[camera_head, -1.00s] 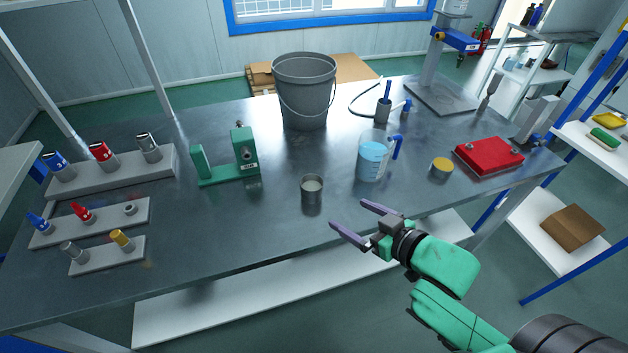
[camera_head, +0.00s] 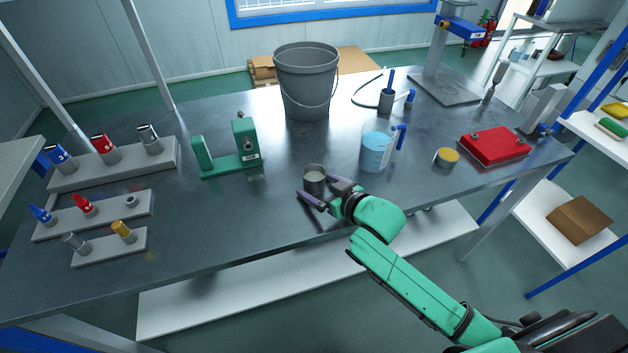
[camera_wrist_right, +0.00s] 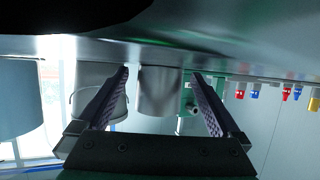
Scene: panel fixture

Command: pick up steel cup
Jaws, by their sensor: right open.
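The steel cup (camera_head: 314,179) is a small grey metal cup standing upright on the steel table near its front middle. My right gripper (camera_head: 318,193) is open, with its fingers at table height just in front of the cup and pointing toward it. In the right wrist view the cup (camera_wrist_right: 160,92) appears between the two spread fingers of the gripper (camera_wrist_right: 166,98). The image there is upside down, with the table along the top. I cannot tell whether a finger touches the cup. My left gripper is out of view.
A blue-liquid measuring jug (camera_head: 376,152) stands right of the cup, with a yellow-topped tin (camera_head: 447,158) and red case (camera_head: 494,146) beyond. A green fixture (camera_head: 232,160) is to the left. A grey bucket (camera_head: 305,85) stands behind.

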